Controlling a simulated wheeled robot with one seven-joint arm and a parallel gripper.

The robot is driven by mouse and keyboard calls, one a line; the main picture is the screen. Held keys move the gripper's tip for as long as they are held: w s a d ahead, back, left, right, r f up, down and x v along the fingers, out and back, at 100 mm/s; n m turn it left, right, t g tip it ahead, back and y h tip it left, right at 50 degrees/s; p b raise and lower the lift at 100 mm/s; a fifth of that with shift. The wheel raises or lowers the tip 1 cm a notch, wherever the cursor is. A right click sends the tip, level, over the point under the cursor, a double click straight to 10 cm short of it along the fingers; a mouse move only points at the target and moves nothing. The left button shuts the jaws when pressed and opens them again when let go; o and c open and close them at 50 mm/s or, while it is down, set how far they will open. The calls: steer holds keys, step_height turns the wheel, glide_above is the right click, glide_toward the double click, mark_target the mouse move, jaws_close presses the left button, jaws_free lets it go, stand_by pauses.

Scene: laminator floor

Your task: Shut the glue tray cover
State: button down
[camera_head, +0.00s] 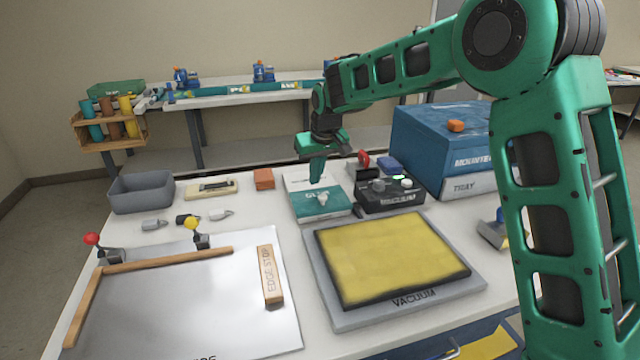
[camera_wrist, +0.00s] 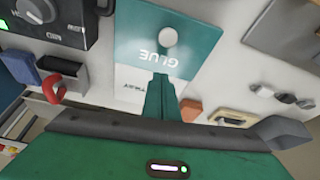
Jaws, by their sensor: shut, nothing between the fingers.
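The glue tray (camera_head: 300,183) is a low box on the table, white at the back and teal at the front. Its teal cover (camera_head: 318,207) bears the word GLUE and a pale round knob (camera_head: 323,198). In the wrist view the teal cover (camera_wrist: 190,50) has the knob (camera_wrist: 168,37) near its middle, and a white strip with lettering (camera_wrist: 130,85) lies beside it. My gripper (camera_head: 316,181) points down over the tray, behind the knob, its fingers shut and empty. In the wrist view the fingers (camera_wrist: 159,78) hide part of the cover's edge. Whether they touch it I cannot tell.
A black control box (camera_head: 388,194) stands close right of the tray, with a large blue box (camera_head: 430,150) behind. An orange block (camera_head: 264,179) lies to the left. A yellow vacuum pad (camera_head: 390,258) is in front. A grey bin (camera_head: 141,193) stands at far left.

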steer(key=v, duration=0.9)
steer(key=s+d+m+g+h, duration=0.1)
steer(key=s+d+m, duration=0.1)
steer(key=s+d, duration=0.6)
steer(key=s+d+m+h, duration=0.15)
steer(key=s+d, duration=0.35)
steer(key=d, duration=0.7)
steer(key=s+d+m+g, duration=0.1)
steer(key=s+d+m, duration=0.1)
steer(key=s+d, duration=0.55)
steer(key=s+d+f+m, duration=0.1)
steer(key=s+d+f, duration=0.1)
steer(key=s, duration=0.6)
steer(key=s+d+f+m+g, duration=0.1)
steer(key=s+d+f+m, duration=0.1)
steer(key=s, duration=0.7)
steer(key=s+d+f+m+y, duration=0.1)
steer(key=s+d+f+m, duration=0.1)
steer(key=s+d, duration=0.4)
steer(key=shift+s+f+g, duration=0.3)
steer(key=shift+s+f, duration=0.4)
steer(key=shift+s, duration=0.45)
